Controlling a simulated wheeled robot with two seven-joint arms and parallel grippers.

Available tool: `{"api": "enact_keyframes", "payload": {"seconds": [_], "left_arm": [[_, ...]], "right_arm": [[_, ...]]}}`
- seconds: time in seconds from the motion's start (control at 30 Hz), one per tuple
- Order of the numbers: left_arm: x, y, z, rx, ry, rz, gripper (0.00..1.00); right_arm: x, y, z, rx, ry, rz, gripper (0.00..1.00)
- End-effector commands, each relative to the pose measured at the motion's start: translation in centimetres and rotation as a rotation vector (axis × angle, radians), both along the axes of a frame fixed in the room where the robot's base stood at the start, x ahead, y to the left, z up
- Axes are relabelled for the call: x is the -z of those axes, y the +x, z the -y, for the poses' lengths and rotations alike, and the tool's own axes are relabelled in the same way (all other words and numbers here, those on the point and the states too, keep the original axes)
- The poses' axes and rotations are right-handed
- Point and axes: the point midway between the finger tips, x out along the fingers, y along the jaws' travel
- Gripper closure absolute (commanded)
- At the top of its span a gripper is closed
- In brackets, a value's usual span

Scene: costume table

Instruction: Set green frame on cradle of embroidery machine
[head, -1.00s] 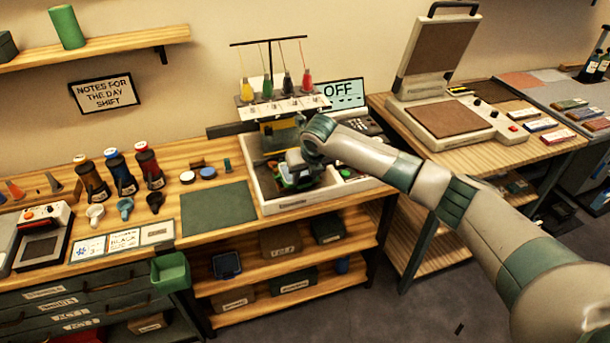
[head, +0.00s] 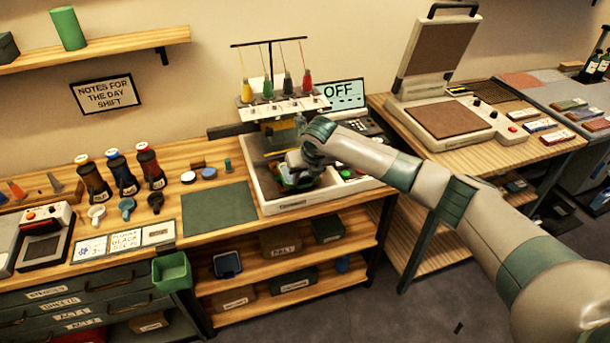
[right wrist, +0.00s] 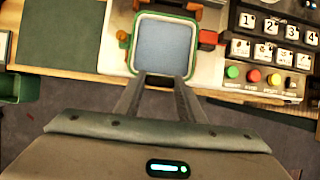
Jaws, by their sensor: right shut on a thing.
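The embroidery machine (head: 283,108) stands on the wooden bench, with several coloured thread spools on top and a pale tray-like base. My right gripper (right wrist: 162,83) is shut on the near edge of the green frame (right wrist: 131,45), which has blue-grey fabric inside. In the head view the frame is low over the machine's base, below the needle head, and my wrist partly covers it. In the right wrist view a red part (right wrist: 208,39) sits beside the frame's right edge and an orange-red part beyond it. Whether the frame rests on the cradle cannot be told. My left gripper is out of view.
A dark green mat (head: 219,211) lies left of the machine. Dark bottles (head: 123,174) stand farther left. A control panel with numbered keys (right wrist: 274,35) is on the frame's right. A heat press (head: 440,110) stands on the right table.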

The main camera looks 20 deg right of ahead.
Motion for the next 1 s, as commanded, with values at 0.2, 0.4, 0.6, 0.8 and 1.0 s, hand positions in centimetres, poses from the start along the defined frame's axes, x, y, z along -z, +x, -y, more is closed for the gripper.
{"api": "enact_keyframes", "payload": {"seconds": [0.2, 0.4, 0.6, 0.8, 1.0], "left_arm": [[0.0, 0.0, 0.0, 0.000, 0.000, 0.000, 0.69], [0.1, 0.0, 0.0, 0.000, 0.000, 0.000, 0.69], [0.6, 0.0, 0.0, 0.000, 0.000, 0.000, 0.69], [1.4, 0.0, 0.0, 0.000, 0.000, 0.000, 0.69], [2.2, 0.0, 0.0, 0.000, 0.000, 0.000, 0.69]], "right_arm": [[0.0, 0.0, 0.0, 0.000, 0.000, 0.000, 0.84], [0.1, 0.1, 0.0, 0.001, 0.000, 0.001, 0.84], [0.3, 0.8, 0.0, 0.001, 0.001, 0.004, 0.84], [0.7, 2.0, -0.1, 0.000, 0.002, 0.009, 0.84], [1.0, 3.2, -0.1, 0.001, 0.001, 0.015, 0.84]]}}
